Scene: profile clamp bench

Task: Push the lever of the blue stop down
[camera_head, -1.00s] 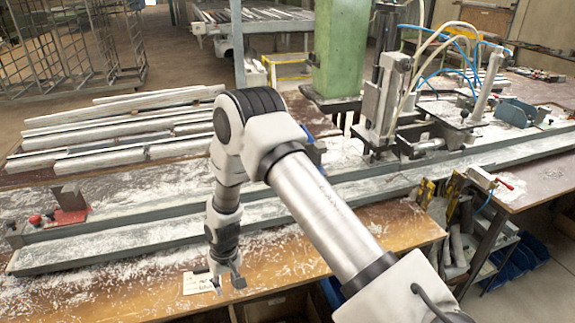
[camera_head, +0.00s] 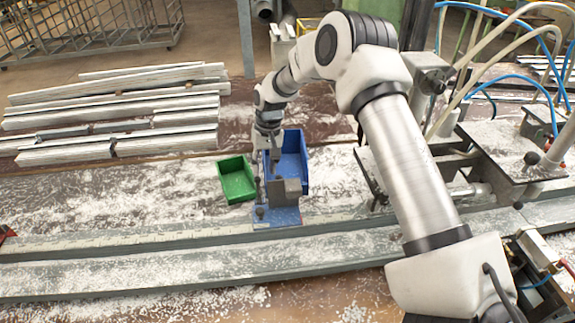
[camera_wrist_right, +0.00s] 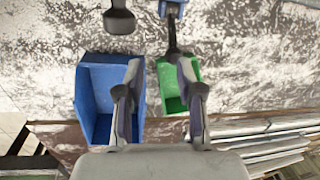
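The blue stop (camera_head: 275,218) sits on the grey rail at the middle, with a grey block (camera_head: 287,191) on its right side. Its dark thin lever (camera_head: 258,190) appears to stand upright at the left side, just below my right gripper (camera_head: 268,152). In the right wrist view the blue stop (camera_wrist_right: 172,8) shows at the top edge, and the dark lever (camera_wrist_right: 172,38) reaches toward the gripper. The two fingers of my right gripper (camera_wrist_right: 160,66) are spread with nothing held between them. I cannot tell whether a finger touches the lever. My left gripper is out of view.
A blue bin (camera_head: 296,150) stands right behind the stop, and a green bin (camera_head: 236,179) stands to its left. Metal profiles (camera_head: 120,105) lie at the back left. A clamp machine with hoses (camera_head: 470,150) stands at the right. The front rail is clear.

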